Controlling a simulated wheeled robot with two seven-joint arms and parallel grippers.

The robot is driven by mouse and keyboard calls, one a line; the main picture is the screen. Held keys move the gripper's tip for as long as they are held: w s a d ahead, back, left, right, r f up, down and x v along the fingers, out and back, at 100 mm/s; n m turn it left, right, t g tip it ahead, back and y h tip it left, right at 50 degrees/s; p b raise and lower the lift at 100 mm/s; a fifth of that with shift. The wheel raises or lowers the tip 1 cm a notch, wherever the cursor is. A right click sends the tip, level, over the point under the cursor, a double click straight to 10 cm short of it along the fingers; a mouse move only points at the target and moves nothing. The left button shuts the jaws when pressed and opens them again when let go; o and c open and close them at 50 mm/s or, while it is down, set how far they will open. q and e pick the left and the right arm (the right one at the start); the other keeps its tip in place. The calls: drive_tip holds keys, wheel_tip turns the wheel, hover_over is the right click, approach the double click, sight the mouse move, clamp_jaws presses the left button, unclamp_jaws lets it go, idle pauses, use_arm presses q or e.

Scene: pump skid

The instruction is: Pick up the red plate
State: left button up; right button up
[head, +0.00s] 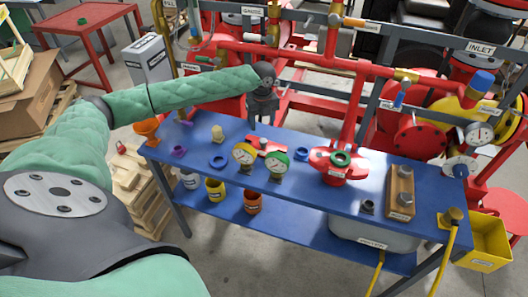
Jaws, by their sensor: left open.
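The red plate (266,146) lies flat on the blue table (325,196), toward its back edge. A small dark mark or hole shows near its middle. Its front edge is partly covered by a yellow-rimmed gauge and a green-rimmed gauge. My left gripper (263,122) points down above and behind the plate in the picture, open and empty, with nothing between its fingers. The exact height over the table is hard to tell. My right gripper does not show.
The yellow gauge (244,154) and green gauge (277,162) stand just in front of the plate. A blue ring (302,154) lies to its right, near a red valve body (338,170). Red pipework (330,66) rises behind the table.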

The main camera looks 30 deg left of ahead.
sight(263, 140)
use_arm(q)
wheel_tip(263, 140, down, 2)
drive_tip(key=shift+s+f+b, duration=0.1)
drive_tip(key=shift+f+b, duration=0.1)
drive_tip(key=shift+b, duration=0.6)
drive_tip(key=shift+f, duration=0.1)
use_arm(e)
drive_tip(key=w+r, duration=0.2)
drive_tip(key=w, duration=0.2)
use_arm(q)
wheel_tip(263, 140, down, 2)
drive_tip(key=shift+p, duration=0.6)
drive_tip(key=shift+f+p, duration=0.35)
drive_tip(key=shift+f, duration=0.05)
wheel_tip(263, 140, down, 4)
drive_tip(key=shift+d+p, duration=0.15)
drive_tip(key=shift+p, duration=1.1)
drive_tip(key=shift+f, duration=0.35)
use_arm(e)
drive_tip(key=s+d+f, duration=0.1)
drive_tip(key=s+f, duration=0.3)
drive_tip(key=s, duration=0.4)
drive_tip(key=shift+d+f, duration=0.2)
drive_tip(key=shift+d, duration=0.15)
use_arm(q)
clamp_jaws()
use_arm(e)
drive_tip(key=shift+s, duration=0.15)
